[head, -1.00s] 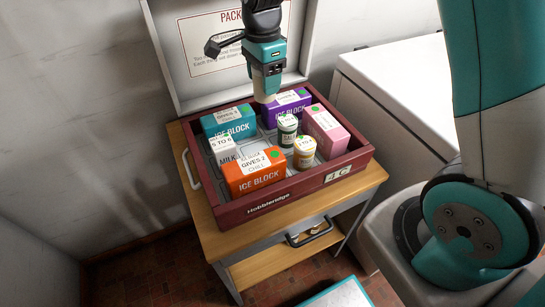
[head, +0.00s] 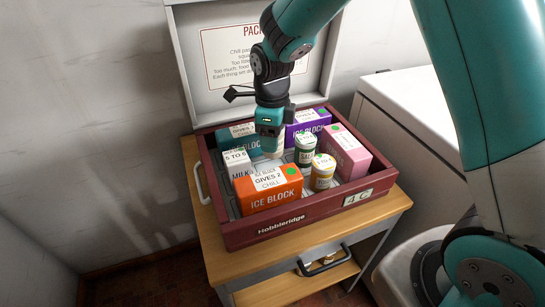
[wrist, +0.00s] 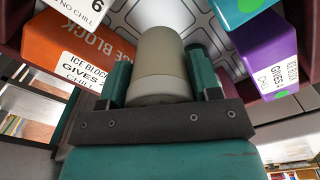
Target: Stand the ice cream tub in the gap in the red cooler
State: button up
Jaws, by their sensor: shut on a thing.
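My gripper (wrist: 160,85) is shut on the ice cream tub (wrist: 158,62), a plain cream and grey cylinder between its fingers. In the head view my gripper (head: 270,138) points down inside the red cooler (head: 235,238), with the pale end of the tub (head: 271,154) below it. The tub is between the teal ice block (head: 230,138), the orange ice block (head: 272,196), the milk carton (head: 238,166) and the green-and-white jar (head: 305,150). In the wrist view the patterned cooler floor (wrist: 205,22) shows beyond the tub. I cannot tell whether the tub touches the floor.
A purple ice block (head: 305,124), a pink box (head: 346,153) and a yellow-and-white jar (head: 322,172) fill the right side of the cooler. The raised lid (head: 205,75) stands behind. The cooler sits on a wooden cart (head: 375,221). A white chest (head: 405,125) stands to the right.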

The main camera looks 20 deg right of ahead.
aim_at(272, 156)
jog(key=shift+f, duration=3.2)
jog(key=o, duration=1)
jog(key=shift+f, duration=0.1)
